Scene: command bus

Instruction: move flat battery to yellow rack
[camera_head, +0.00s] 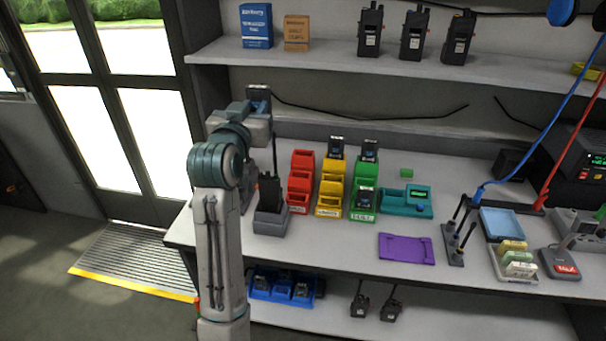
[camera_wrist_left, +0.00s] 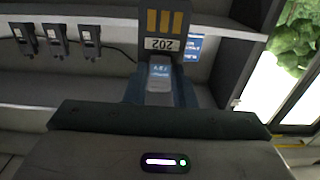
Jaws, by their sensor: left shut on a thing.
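My left gripper (camera_head: 258,108) is raised at the left of the bench, shut on a dark battery (camera_head: 259,89). In the left wrist view the battery (camera_wrist_left: 164,17) shows gold contact strips and an upside-down label reading 202, between the fingers (camera_wrist_left: 160,88). The yellow rack (camera_head: 328,196) stands on the bench, right of and below the gripper. A battery (camera_head: 337,146) sits in its back slot; its front slots look empty. My right gripper is out of view.
A red rack (camera_head: 299,183) and a green rack (camera_head: 361,203) holding batteries flank the yellow one. A shelf (camera_head: 330,60) overhangs the bench. A purple mat (camera_head: 406,249) lies empty.

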